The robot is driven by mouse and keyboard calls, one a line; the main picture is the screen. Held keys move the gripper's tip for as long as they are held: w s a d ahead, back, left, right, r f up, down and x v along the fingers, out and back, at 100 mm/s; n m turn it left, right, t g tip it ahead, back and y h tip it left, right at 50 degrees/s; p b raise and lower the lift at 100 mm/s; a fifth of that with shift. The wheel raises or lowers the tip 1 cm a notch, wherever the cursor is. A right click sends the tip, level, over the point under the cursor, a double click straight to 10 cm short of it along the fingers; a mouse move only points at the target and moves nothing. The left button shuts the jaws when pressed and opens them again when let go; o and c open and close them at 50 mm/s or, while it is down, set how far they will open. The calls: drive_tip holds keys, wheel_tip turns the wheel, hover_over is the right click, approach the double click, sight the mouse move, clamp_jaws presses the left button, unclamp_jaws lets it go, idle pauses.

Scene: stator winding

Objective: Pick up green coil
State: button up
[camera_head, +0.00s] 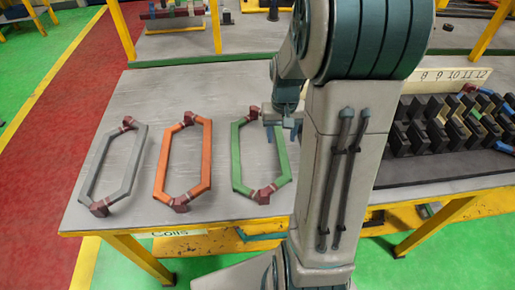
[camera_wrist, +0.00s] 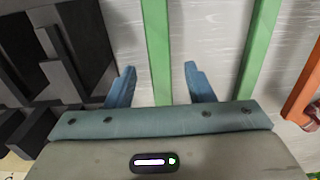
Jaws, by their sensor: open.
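The green coil (camera_head: 237,160) is a long six-sided ring with dark red ends, lying flat on the grey table. It is the rightmost of three coils in the head view. My gripper (camera_head: 283,132) is over its right long side, partly hidden by my arm. In the wrist view my gripper (camera_wrist: 160,70) has its two blue fingers apart. One long bar of the green coil (camera_wrist: 157,40) runs between them in the picture, with a gap on each side. The other bar is to the right. The height of the fingertips above the table is hard to tell.
An orange coil (camera_head: 160,155) and a grey coil (camera_head: 95,172) lie to the left on the table (camera_head: 215,95). A dark slotted stator fixture (camera_head: 435,135) with a numbered strip (camera_head: 455,76) stands at the right. It also shows at left in the wrist view (camera_wrist: 60,55).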

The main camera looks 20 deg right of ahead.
sight(281, 142)
drive_tip(key=shift+s+f, duration=0.1)
drive_tip(key=shift+f, duration=1.9)
clamp_jaws()
